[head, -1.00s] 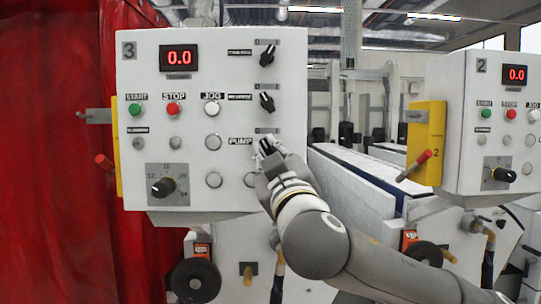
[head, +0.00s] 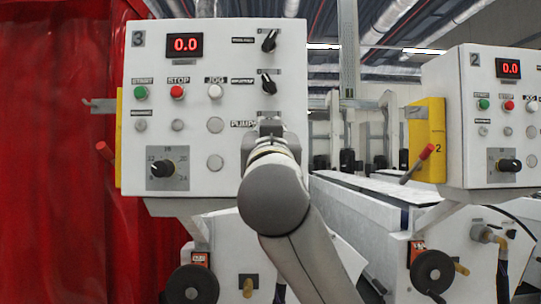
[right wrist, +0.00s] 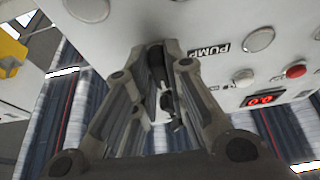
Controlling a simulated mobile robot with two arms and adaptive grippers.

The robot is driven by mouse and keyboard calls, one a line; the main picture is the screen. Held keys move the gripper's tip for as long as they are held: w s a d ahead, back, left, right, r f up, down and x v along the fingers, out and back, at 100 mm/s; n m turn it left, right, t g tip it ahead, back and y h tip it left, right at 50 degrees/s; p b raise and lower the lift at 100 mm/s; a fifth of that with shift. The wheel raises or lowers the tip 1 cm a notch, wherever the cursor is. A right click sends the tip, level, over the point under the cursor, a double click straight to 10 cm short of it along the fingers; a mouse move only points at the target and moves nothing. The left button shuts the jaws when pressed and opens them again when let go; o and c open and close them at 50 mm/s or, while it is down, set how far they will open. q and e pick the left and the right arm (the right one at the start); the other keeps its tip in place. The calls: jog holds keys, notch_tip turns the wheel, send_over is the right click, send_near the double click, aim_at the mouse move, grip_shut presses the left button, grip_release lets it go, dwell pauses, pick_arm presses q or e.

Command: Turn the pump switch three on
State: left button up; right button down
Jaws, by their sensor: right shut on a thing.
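The white control panel marked 3 (head: 220,60) fills the middle of the head view. In the right wrist view, my right gripper (right wrist: 170,60) is at the panel face beside the PUMP label (right wrist: 210,50). Its fingers are closed around the dark switch knob (right wrist: 158,68), which is largely covered, so its angle is hard to tell. My left gripper is in neither view.
Two other black rotary switches (head: 269,41) (head: 268,84) sit above. A red stop button (head: 177,91), green start button (head: 141,92) and black dial (head: 160,168) are to the left. Panel 2 (head: 500,130) stands at right, with a yellow bracket (head: 432,130).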

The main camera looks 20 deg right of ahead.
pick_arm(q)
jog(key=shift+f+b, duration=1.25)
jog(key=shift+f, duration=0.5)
pick_arm(e)
jog(key=shift+w+a+m+g+h, duration=0.1)
jog(key=shift+m+g+h, duration=0.4)
jog(key=shift+m, duration=0.85)
jog(key=shift+s+a+m+g+h, duration=0.1)
jog(key=shift+m+g+h, duration=0.2)
jog(key=shift+m+h, duration=0.75)
jog(key=shift+w+a+m+g+h, duration=0.1)
jog(key=shift+m+g+h, duration=0.25)
jog(key=shift+m, duration=1.65)
jog(key=c, duration=1.5)
grip_release()
jog(key=shift+o, duration=0.2)
jog(key=v, duration=1.2)
